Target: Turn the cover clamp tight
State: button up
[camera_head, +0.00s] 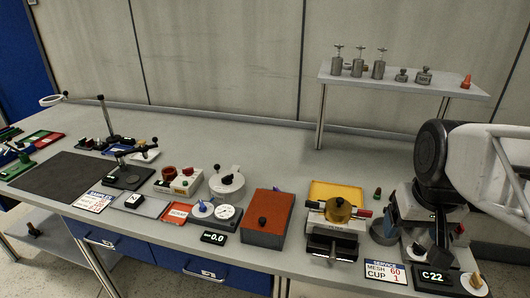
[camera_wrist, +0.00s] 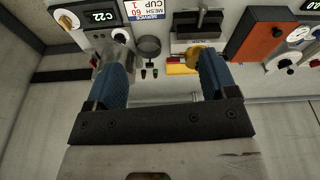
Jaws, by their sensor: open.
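In the wrist view the left fingertip overlaps the edge of the grey machine with the C22 display (camera_wrist: 101,16). This machine also shows in the head view (camera_head: 436,276), below my arm, which hides part of it. A white round knob (camera_wrist: 121,35) is near the left fingertip; I cannot tell whether they touch. I cannot tell for certain which part is the cover clamp. A white round pot with a black-knobbed lid (camera_head: 228,184) stands further left on the bench, apart from my gripper.
A brass-topped fixture (camera_head: 338,212), yellow tray (camera_head: 334,189) and orange-lidded box (camera_head: 265,215) stand left of the machine. A raised shelf (camera_head: 400,82) holds metal weights.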

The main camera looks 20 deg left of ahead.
jog(key=w+a+r+n, duration=0.1)
jog(key=w+a+n, duration=0.2)
jog(key=w+a, duration=0.75)
jog(key=n+g, duration=0.2)
jog(key=n, duration=0.6)
send_over(227, 176)
notch_tip(227, 176, down, 15)
jog(key=shift+f, duration=3.9)
jog(key=shift+c, duration=0.4)
